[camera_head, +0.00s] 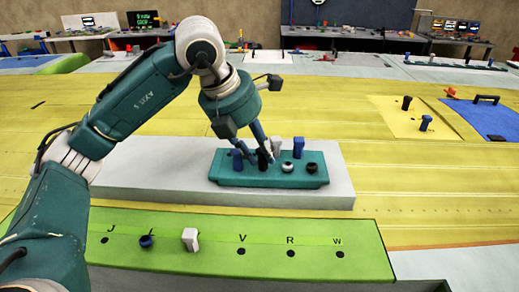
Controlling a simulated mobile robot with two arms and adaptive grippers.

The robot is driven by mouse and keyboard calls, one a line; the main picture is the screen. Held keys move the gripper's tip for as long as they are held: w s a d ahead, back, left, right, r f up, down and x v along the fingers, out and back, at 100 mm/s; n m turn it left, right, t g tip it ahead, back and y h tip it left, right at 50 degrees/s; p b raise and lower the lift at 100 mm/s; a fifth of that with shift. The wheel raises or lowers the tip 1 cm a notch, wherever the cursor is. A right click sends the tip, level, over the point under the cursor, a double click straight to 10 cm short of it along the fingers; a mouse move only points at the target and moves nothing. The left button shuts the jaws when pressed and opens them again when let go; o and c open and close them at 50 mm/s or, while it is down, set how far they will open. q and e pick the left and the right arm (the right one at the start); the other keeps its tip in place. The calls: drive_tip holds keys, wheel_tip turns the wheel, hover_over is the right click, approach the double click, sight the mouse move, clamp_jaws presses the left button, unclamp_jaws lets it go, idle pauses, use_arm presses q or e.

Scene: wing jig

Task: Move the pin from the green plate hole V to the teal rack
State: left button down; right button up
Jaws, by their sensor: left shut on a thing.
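The green plate (215,262) lies in front, with hole V (241,251) empty. The teal rack (250,179) sits on a pale block behind the plate. My left gripper (266,152) points down at the rack, shut on a black pin (263,161) at the rack's middle. The fingers partly hide the pin, and I cannot tell how deep it sits. My right gripper is out of view.
The rack also bears a blue pin (237,161), a white pin (276,146), a dark blue pin (298,148) and a black round-headed pin (311,168), close around the gripper. The pale block (150,170) has free room left of the rack. Yellow panels spread behind.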

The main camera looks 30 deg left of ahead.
use_arm(q)
drive_tip(key=shift+f, duration=0.35)
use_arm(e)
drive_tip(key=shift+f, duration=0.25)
use_arm(q)
drive_tip(key=c, duration=1.3)
unclamp_jaws()
drive_tip(key=shift+c, duration=0.2)
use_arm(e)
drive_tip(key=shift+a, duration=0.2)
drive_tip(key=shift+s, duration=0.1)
use_arm(q)
drive_tip(key=shift+r, duration=0.15)
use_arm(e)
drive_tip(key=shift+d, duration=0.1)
use_arm(q)
drive_tip(key=shift+s+a+r, duration=0.1)
drive_tip(key=shift+r, duration=0.2)
drive_tip(key=v, duration=1.1)
